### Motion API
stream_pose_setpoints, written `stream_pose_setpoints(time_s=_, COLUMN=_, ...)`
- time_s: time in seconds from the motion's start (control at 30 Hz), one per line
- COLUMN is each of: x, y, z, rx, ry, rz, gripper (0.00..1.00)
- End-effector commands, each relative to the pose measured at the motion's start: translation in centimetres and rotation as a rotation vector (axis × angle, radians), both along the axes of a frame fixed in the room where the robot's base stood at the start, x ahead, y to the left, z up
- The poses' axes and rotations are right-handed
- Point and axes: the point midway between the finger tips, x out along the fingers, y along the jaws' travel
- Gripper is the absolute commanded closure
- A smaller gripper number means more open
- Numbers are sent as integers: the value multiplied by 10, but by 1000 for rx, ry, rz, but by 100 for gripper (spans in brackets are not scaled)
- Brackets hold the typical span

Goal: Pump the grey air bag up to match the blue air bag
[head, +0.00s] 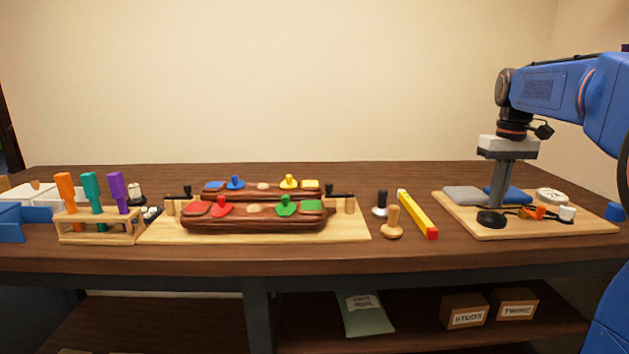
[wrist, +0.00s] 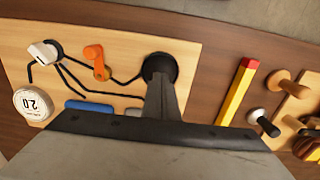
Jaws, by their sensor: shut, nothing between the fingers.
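The grey air bag (head: 463,195) lies flat at the left back of a wooden board (head: 595,226). The blue air bag (head: 518,193) lies to its right, partly behind my fingers, and its edge shows in the wrist view (wrist: 88,106). A round black pump bulb (head: 491,220) sits at the board's front left; it also shows in the wrist view (wrist: 159,66). My gripper (head: 495,207) is shut and empty, pointing down at the bulb, fingertips over its edge. I cannot tell whether they touch it.
Black hoses link the bulb, an orange valve (wrist: 97,60) and a white fitting (wrist: 43,51). A round white gauge (head: 552,195) reads about 2.0 in the wrist view.

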Motion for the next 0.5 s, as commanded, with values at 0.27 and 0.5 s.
stream_pose_setpoints(time_s=0.27, x=0, y=0, z=-4, rx=1, ry=2, rz=0, gripper=100)
stream_pose_setpoints(time_s=0.5, x=0, y=0, z=3, rx=0, ry=2, rz=0, gripper=100)
